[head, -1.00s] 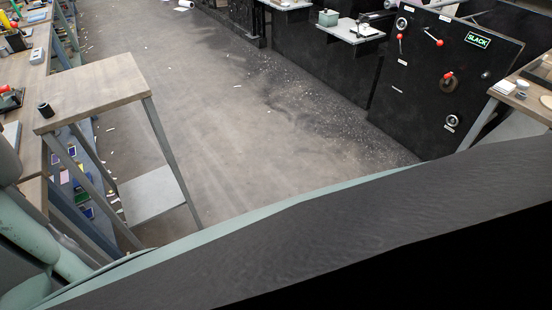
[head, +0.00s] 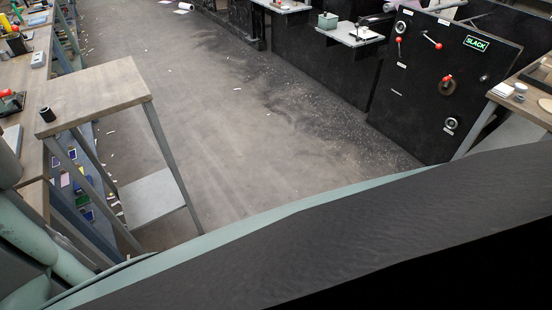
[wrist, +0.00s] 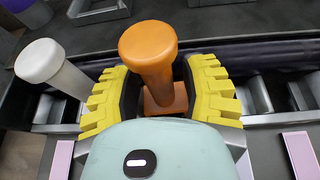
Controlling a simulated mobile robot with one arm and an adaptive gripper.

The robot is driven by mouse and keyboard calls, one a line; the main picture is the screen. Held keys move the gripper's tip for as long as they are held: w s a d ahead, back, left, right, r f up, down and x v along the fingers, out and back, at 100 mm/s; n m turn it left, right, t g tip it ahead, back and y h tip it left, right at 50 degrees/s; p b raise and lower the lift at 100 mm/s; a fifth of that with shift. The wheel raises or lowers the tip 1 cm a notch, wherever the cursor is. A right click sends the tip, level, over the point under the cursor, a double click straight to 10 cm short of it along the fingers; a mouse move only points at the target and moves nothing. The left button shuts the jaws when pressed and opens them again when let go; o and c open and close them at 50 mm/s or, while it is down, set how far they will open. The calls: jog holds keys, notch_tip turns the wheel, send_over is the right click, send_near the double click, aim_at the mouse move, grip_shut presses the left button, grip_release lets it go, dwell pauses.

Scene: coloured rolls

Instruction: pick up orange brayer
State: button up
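The orange brayer (wrist: 148,50) stands upright in the wrist view, its wide round top toward the camera and a square orange foot below. My gripper (wrist: 160,92) has its two yellow ribbed fingers on either side of the brayer's lower part. The fingers are spread, and a gap shows on the left; contact on the right is hard to tell. I cannot make out the orange brayer or my gripper in the head view.
In the wrist view a white roll (wrist: 42,65) stands left of the gripper, and a purple-topped one (wrist: 20,5) is at the top left corner. In the head view, a wooden-topped stand (head: 100,95) bears a small black cylinder (head: 47,114). The floor (head: 230,130) beyond is mostly open.

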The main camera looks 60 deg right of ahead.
grip_shut()
jog(key=shift+r, duration=0.15)
dwell(0.5)
jog(key=shift+r+p, duration=0.55)
jog(key=shift+p, duration=0.25)
notch_tip(320, 180, up, 3)
jog(key=p, duration=0.3)
jog(key=s+d, duration=0.2)
jog(key=d, duration=0.5)
jog(key=s+d+b, duration=0.1)
jog(key=s+d, duration=0.2)
jog(key=d, duration=0.5)
jog(key=shift+s+r+b, duration=0.25)
jog(key=shift+r+b, duration=0.05)
jog(key=shift+r, duration=0.1)
